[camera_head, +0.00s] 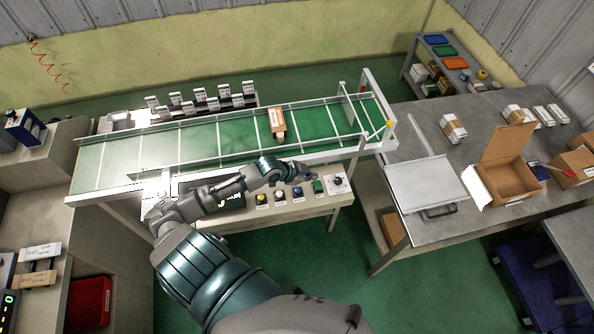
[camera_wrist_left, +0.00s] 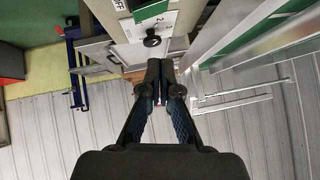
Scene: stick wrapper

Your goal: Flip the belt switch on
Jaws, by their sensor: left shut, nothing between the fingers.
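The switch, a black knob on a white plate (camera_head: 338,182), sits at the right end of the control panel (camera_head: 268,209) in front of the conveyor. It also shows in the left wrist view as a round black knob (camera_wrist_left: 152,40), just beyond my fingertips. My left gripper (camera_head: 308,171) is shut and empty, a little left of the knob in the head view. Its closed fingers (camera_wrist_left: 160,66) point toward the knob in the wrist view. I cannot tell whether they touch it. The printed label on the plate is only partly readable. My right gripper is not in view.
The green conveyor belt (camera_head: 196,142) carries a brown-and-white box (camera_head: 277,122). Yellow, dark and blue buttons (camera_head: 297,191) line the panel left of the switch. A grey table (camera_head: 425,150) with an open carton (camera_head: 505,178) stands to the right, across a floor gap.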

